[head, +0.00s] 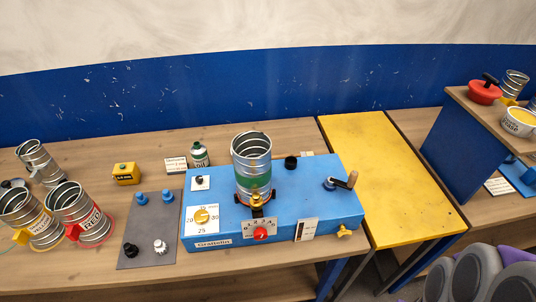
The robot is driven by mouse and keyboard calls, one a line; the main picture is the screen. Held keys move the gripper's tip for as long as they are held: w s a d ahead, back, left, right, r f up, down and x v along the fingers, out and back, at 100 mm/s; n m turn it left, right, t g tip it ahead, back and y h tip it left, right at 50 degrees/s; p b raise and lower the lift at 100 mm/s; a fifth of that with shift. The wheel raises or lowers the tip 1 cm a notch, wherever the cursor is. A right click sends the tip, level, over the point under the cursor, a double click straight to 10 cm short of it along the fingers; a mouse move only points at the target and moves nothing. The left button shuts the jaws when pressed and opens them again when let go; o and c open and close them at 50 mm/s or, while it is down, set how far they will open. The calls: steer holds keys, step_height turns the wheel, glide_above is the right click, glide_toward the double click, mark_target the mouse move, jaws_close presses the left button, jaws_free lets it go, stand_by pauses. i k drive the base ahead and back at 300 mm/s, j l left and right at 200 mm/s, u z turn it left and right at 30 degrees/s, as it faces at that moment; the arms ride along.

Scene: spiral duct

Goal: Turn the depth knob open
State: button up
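A blue machine box (300,196) stands on the wooden table and carries a silver spiral duct (251,160) upright with a green band. On its front is a red knob (260,234) on a white plate with a numbered scale. A yellow knob (344,231) sticks out at its front right corner. A yellow dial (202,217) with numbers is on its left part. I cannot read which of these is labelled as depth. A crank with a wooden handle (352,180) is on its right. My gripper is not in view.
A grey mat (149,235) with small blue, black and white pieces lies left of the machine. Several metal ducts (82,213) stand at the far left. A bare yellow table (378,170) is to the right. Rounded grey and purple shapes fill the bottom right corner.

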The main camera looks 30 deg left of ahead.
mark_target(260, 233)
steer(key=j+u, duration=0.1)
steer(key=u, duration=0.25)
steer(key=k+j+u, duration=0.1)
steer(key=u, duration=0.3)
steer(key=j+u, duration=0.2)
steer(key=u, duration=0.15)
